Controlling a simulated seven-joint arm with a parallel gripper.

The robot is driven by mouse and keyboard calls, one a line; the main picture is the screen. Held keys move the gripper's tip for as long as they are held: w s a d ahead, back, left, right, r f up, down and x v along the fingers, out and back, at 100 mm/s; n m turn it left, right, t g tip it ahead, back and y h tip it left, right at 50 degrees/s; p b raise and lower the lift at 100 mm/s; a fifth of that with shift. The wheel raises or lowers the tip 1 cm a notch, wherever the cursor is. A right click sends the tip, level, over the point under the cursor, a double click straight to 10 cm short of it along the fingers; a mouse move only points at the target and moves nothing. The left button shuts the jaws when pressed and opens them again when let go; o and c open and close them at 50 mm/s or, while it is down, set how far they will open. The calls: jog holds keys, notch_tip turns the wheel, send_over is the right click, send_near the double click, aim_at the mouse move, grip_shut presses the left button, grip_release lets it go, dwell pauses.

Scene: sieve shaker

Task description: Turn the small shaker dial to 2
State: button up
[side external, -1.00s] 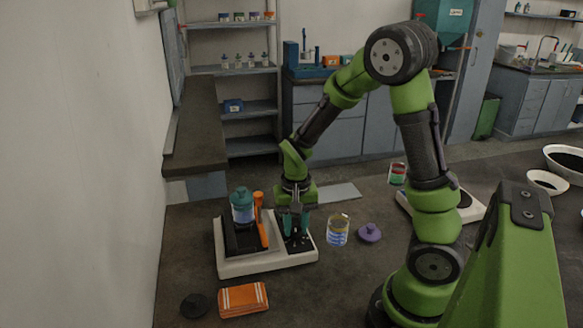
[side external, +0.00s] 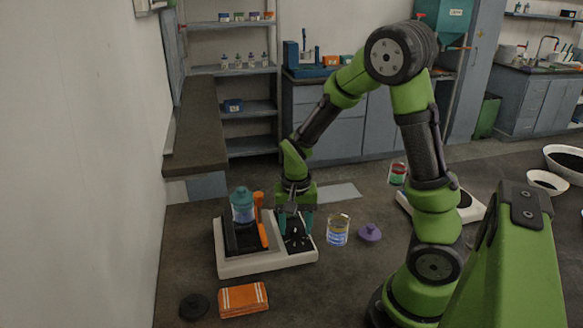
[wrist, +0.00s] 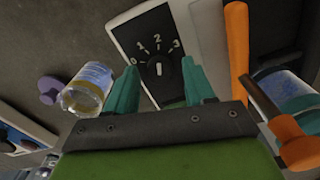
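The small shaker dial (wrist: 159,68) is a dark knob with a white pointer line, on a black face marked 0, 1, 2 and 3. In the wrist view its pointer stands nearly straight up, towards the 2. The dial sits on the right part of the pale shaker base (side external: 268,263). My gripper (side external: 295,230) is over that part, pointing down. Its teal fingers are spread, one on each side of the dial, with a visible gap; it also shows in the wrist view (wrist: 161,74). The side view is too small to read the dial.
A teal-lidded jar (side external: 242,210) and an orange-handled clamp (side external: 261,225) stand on the shaker's left part.

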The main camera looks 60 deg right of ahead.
aim_at(294, 228)
notch_tip(294, 228, up, 17)
dwell(0.7)
jog(key=shift+f, duration=0.1)
jog(key=s+a+r+n+t+y, duration=0.2)
jog(key=s+a+n+t, duration=0.5)
jog(key=a, duration=0.4)
jog(key=shift+a+r+n, duration=0.25)
jog(key=shift+n, duration=0.05)
jog(key=shift+c, duration=0.3)
dwell(0.4)
